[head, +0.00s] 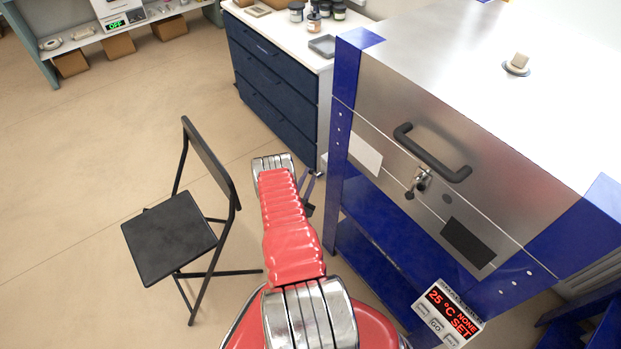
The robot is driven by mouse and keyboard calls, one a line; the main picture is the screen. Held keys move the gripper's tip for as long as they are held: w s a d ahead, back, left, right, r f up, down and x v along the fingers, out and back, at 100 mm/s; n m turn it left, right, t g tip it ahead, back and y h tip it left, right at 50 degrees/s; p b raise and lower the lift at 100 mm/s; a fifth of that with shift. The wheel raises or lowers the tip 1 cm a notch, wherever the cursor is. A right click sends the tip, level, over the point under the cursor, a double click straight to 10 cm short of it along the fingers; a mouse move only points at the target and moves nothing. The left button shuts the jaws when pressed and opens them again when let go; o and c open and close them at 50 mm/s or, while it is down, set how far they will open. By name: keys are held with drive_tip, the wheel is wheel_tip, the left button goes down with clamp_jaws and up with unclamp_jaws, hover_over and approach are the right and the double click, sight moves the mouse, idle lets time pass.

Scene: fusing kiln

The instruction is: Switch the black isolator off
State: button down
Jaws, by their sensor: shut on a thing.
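My gripper (311,185) shows only in part, as dark fingers just right of my red arm, in front of the kiln's blue left post. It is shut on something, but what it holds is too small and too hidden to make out. I cannot pick out the black isolator for certain in the head view. The kiln (375,85) stands on the right, a steel box with blue corner posts. Its front has a black bar handle (432,153) and a small metal latch (421,181) with a dark knob.
A controller (447,314) below the kiln reads 25 °C, NONE, SET. A black folding chair (170,236) stands at left. A navy drawer cabinet (272,85) with jars on top stands behind. A shelf (90,38) at the back left holds a device reading OFF. Open floor lies at left.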

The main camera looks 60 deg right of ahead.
drive_tip(key=m+g, duration=0.1)
drive_tip(key=m, duration=0.1)
drive_tip(key=r+m+h, duration=0.1)
drive_tip(key=shift+w+d+m+g+h, duration=0.1)
drive_tip(key=shift+d+m+g+h, duration=0.05)
drive_tip(key=shift+m+g+h, duration=0.2)
drive_tip(key=shift+r+m+g+y, duration=0.15)
drive_tip(key=shift+r+m+g, duration=0.3)
drive_tip(key=shift+m+g, duration=1.75)
drive_tip(key=shift+r+m+g+y, duration=0.15)
drive_tip(key=shift+r+m+g, duration=0.35)
drive_tip(key=shift+m+g, duration=1.75)
drive_tip(key=shift+r+m+g+y, duration=0.15)
drive_tip(key=shift+r+m+g, duration=0.6)
drive_tip(key=shift+m, duration=2.65)
drive_tip(key=shift+s+f+g, duration=0.2)
drive_tip(key=shift+f+g, duration=0.05)
drive_tip(key=c, duration=1.9)
unclamp_jaws()
drive_tip(key=shift+o, duration=0.3)
drive_tip(key=shift+w, duration=0.25)
